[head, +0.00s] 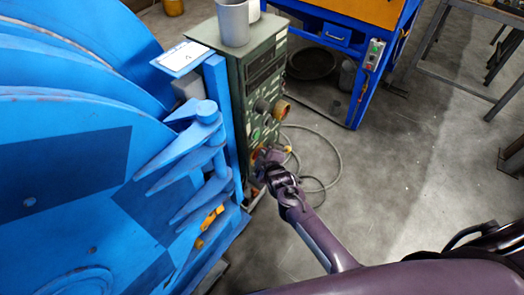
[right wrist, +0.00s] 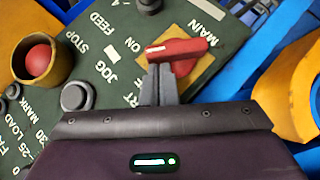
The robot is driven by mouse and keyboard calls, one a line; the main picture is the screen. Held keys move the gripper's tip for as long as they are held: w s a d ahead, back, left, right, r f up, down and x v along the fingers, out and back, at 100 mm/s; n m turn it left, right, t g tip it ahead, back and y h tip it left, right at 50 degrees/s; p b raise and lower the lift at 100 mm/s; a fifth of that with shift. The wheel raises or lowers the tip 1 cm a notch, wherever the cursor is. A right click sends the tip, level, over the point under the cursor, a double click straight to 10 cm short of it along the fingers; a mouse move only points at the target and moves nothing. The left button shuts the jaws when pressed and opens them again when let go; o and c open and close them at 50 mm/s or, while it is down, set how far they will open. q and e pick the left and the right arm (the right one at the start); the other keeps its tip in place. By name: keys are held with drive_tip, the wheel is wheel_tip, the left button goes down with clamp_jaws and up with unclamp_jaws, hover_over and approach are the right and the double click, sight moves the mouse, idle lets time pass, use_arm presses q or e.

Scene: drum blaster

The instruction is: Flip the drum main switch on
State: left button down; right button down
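The main switch (right wrist: 178,50) is a red handle on a dark red round base, beside the word MAIN on the green control panel (right wrist: 110,40). The handle lies nearly level in the right wrist view, its left end slightly lower; ON is printed to its left. My right gripper (right wrist: 160,75) has its two narrow grey fingers together, with tips just below the handle's left part. I cannot tell whether they touch it. In the head view my right gripper (head: 264,162) is at the lower front of the green control cabinet (head: 240,75) and hides the switch. My left gripper is out of view.
A red button in a yellow collar (right wrist: 36,58) and dark buttons (right wrist: 76,95) sit left of the switch. A yellow curved part (right wrist: 292,85) is close on the right. The big blue drum machine (head: 70,140) flanks the cabinet; a cable (head: 335,165) lies on the floor.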

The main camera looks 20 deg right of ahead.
use_arm(q)
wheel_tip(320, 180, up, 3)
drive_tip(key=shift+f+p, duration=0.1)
drive_tip(key=shift+p, duration=0.8)
use_arm(e)
drive_tip(key=d+m+g+y, duration=0.1)
drive_tip(key=w+d+m+g+y, duration=0.1)
drive_tip(key=g+y, duration=0.1)
drive_tip(key=w+d+m+g+y, duration=0.1)
drive_tip(key=shift+f+m+g+y, duration=0.2)
drive_tip(key=shift+m+g+y, duration=0.2)
drive_tip(key=shift+w, duration=0.1)
drive_tip(key=shift+r, duration=0.15)
